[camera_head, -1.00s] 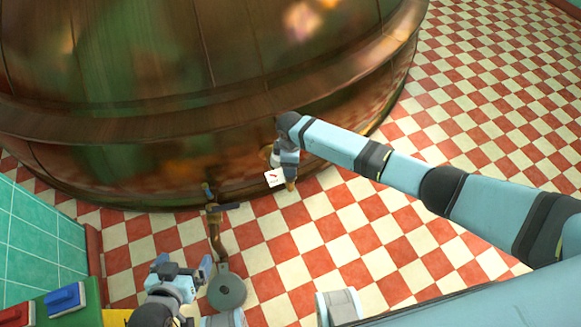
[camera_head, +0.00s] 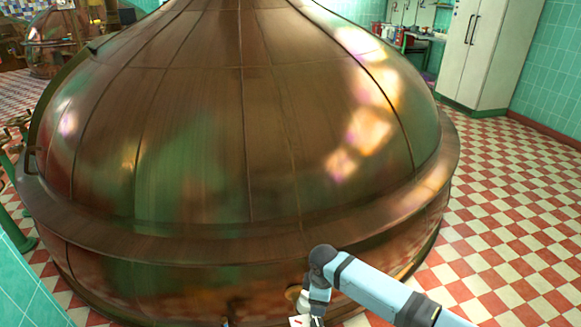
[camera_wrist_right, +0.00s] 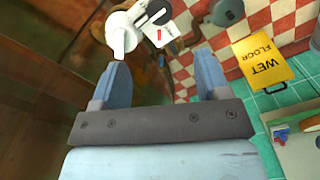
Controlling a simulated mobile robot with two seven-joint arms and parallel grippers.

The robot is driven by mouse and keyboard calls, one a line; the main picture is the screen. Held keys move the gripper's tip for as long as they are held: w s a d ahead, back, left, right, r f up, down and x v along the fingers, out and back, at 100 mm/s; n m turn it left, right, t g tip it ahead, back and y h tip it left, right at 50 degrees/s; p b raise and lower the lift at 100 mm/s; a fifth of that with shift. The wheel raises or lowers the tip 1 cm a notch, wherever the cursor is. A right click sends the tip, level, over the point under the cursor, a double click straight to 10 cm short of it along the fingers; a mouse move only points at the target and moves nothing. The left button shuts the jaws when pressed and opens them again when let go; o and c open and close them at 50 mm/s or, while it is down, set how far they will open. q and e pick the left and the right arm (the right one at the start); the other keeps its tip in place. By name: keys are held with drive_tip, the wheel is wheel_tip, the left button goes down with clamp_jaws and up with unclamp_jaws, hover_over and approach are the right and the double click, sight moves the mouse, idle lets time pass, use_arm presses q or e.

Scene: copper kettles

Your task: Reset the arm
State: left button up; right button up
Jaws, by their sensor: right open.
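My right arm (camera_head: 380,290) comes in from the lower right of the head view and reaches to the lower wall of the big copper kettle (camera_head: 190,150). Its wrist bends down at the bottom edge, where the fingers cannot be made out. In the right wrist view my right gripper (camera_wrist_right: 161,72) is open, with nothing between its fingers. A white round fitting with a dark handle (camera_wrist_right: 122,36) and a white tag (camera_wrist_right: 162,33) lie just beyond the fingertips, apart from them as far as I can tell. My left gripper is out of view.
The copper kettle fills the middle of the head view. Red and white checked floor (camera_head: 510,210) is clear on the right, up to a white cabinet (camera_head: 474,55). A green tiled wall edge (camera_head: 25,285) stands at lower left. The right wrist view shows a yellow wet-floor sign (camera_wrist_right: 262,62).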

drive_tip(key=s+a+r+m+t+y+p, duration=0.2)
drive_tip(key=s+a+p, duration=0.15)
drive_tip(key=s, duration=0.35)
drive_tip(key=s+a+r+m+t+y+p, duration=0.1)
drive_tip(key=s+a+m+t+y+p, duration=0.15)
drive_tip(key=s+p, duration=0.3)
use_arm(q)
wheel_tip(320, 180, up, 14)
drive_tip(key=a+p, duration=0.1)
drive_tip(key=p, duration=0.6)
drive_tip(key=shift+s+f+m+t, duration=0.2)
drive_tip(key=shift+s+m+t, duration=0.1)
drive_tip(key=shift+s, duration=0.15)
use_arm(e)
drive_tip(key=s+d+r+m+t+h, duration=0.1)
drive_tip(key=s+d+r+m+t, duration=0.5)
drive_tip(key=s+d+r, duration=0.7)
drive_tip(key=shift+s+d+r+m, duration=0.15)
drive_tip(key=shift+s+r+m, duration=0.35)
drive_tip(key=shift+s, duration=0.6)
